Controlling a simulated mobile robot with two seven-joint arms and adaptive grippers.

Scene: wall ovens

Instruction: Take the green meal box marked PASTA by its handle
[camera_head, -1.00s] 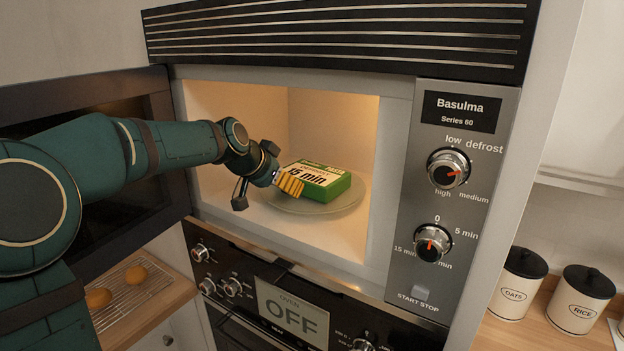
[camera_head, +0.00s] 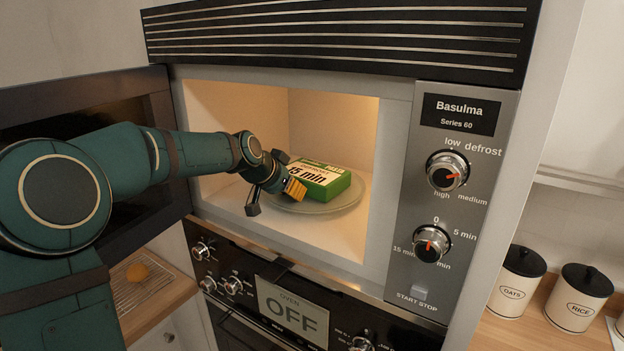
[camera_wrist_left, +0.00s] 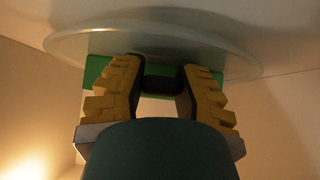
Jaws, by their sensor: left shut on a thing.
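The green meal box (camera_head: 333,188), with a white label reading "15 min", lies on the glass turntable plate (camera_head: 318,208) inside the open microwave. My left gripper (camera_head: 295,189) reaches in from the left and is shut at the box's near left side. In the left wrist view a dark bar, seemingly the handle (camera_wrist_left: 160,84), lies between the yellow fingers (camera_wrist_left: 158,72). The green of the box (camera_wrist_left: 94,70) shows behind them, by the plate (camera_wrist_left: 65,42). My right gripper is out of view.
The microwave door (camera_head: 100,95) stands open at the left behind my arm. The control panel (camera_head: 422,180) borders the opening on the right. An oven with an OFF display (camera_head: 291,315) is below. Canisters (camera_head: 584,300) stand at the right. A rack (camera_head: 140,290) holds a round brown item.

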